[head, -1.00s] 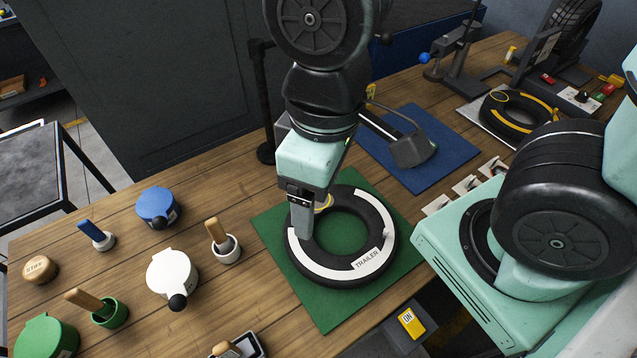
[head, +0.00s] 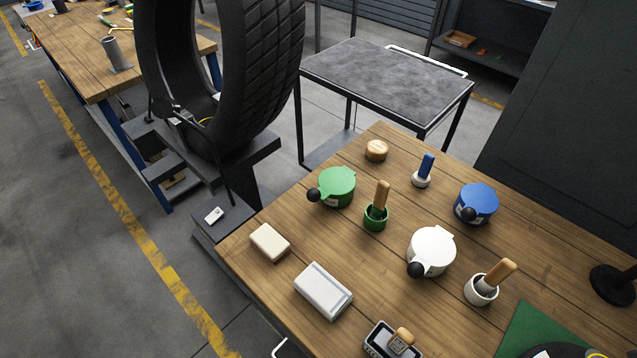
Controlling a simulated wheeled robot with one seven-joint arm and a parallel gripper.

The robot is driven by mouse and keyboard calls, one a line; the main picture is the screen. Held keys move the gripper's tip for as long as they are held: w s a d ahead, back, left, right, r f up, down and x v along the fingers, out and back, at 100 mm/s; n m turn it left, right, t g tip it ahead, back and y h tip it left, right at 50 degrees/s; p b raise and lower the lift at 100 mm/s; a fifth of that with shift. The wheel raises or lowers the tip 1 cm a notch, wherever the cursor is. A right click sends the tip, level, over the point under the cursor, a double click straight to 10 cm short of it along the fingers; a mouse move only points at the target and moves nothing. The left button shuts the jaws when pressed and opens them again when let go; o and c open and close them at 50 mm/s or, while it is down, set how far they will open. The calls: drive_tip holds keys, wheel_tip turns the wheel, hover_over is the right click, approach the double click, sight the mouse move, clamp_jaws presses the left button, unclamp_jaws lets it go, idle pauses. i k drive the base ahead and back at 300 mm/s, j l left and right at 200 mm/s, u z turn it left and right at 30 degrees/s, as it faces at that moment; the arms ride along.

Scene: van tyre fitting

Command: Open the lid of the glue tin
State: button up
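Three round tins with lids and black knobs stand on the wooden bench: a green tin (head: 337,187), a white tin (head: 431,250) and a blue tin (head: 476,202). All three lids look shut. The labels are too small to read, so I cannot tell which tin holds glue. The green tin's knob points left, the white and blue tins' knobs toward the lower left. My gripper is out of view.
A wooden puck (head: 376,150), a beige block (head: 270,243) and a white box (head: 323,291) lie nearby.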

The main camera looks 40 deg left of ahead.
sight(336, 181)
drive_tip(key=k+l+u, duration=0.15)
drive_tip(key=u, duration=1.35)
drive_tip(key=j+u, duration=0.8)
